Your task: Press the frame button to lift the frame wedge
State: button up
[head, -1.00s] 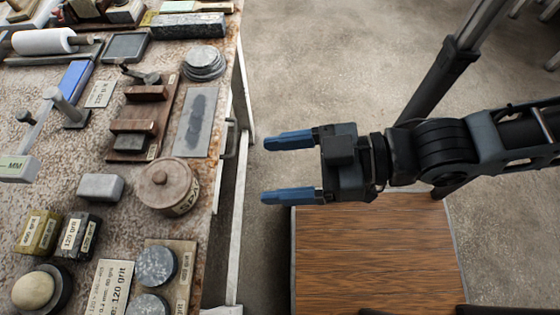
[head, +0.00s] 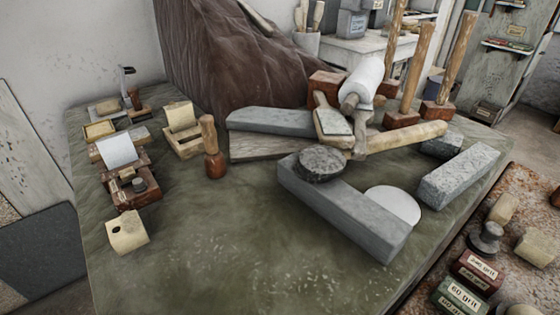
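My gripper is out of view in the head view now. No part can be surely told as the frame, its button or its wedge. Farther right, a cream slanted piece (head: 181,116) rests on a light wooden base (head: 186,147). A pale block with a dark hole (head: 127,232) sits in front of the brown block.
The green table (head: 220,265) is bare at front middle. A wooden-handled tool (head: 211,147) stands upright near its middle. Grey stone bars (head: 345,205), a dark stone disc (head: 321,164) and mallets (head: 403,95) crowd the right. A second, rusty surface with labelled grit blocks (head: 460,297) lies lower right.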

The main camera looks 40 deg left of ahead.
aim_at(138, 183)
jog(key=u, duration=1.8)
jog(key=i, duration=0.05)
